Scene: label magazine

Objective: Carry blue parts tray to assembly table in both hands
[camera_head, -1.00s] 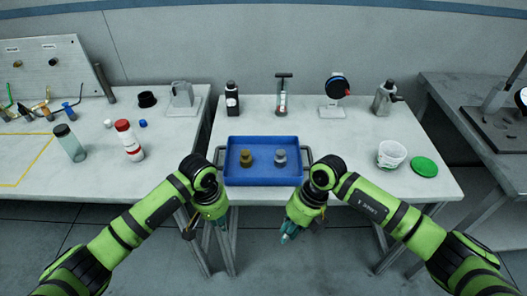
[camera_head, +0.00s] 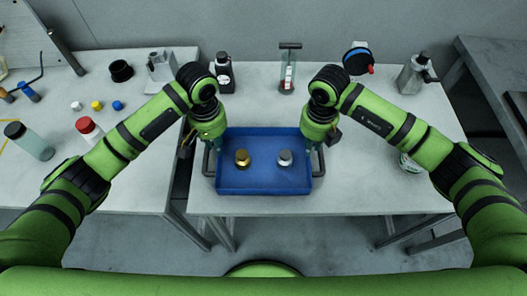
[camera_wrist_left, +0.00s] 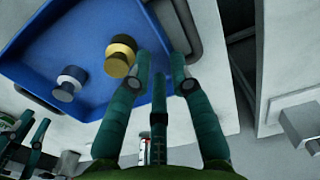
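The blue parts tray (camera_head: 264,189) sits on the pale table, with a dark handle at each short end. A gold part (camera_head: 242,158) and a silver part (camera_head: 285,158) stand in it. My left gripper (camera_head: 212,146) is down at the left handle (camera_head: 207,162). In the left wrist view, its teal fingers (camera_wrist_left: 162,72) are spread beside the handle (camera_wrist_left: 183,28) and tray wall, not visibly closed on them. My right gripper (camera_head: 308,147) is down at the right handle (camera_head: 320,160); its fingers are mostly hidden by the wrist.
Behind the tray stand a dark-labelled bottle (camera_head: 223,76), a small press-like stand (camera_head: 289,70), a dial stand (camera_head: 358,60) and a metal can (camera_head: 415,75). A white tub (camera_head: 408,165) is partly hidden by my right arm. The table's front strip (camera_head: 290,204) is clear.

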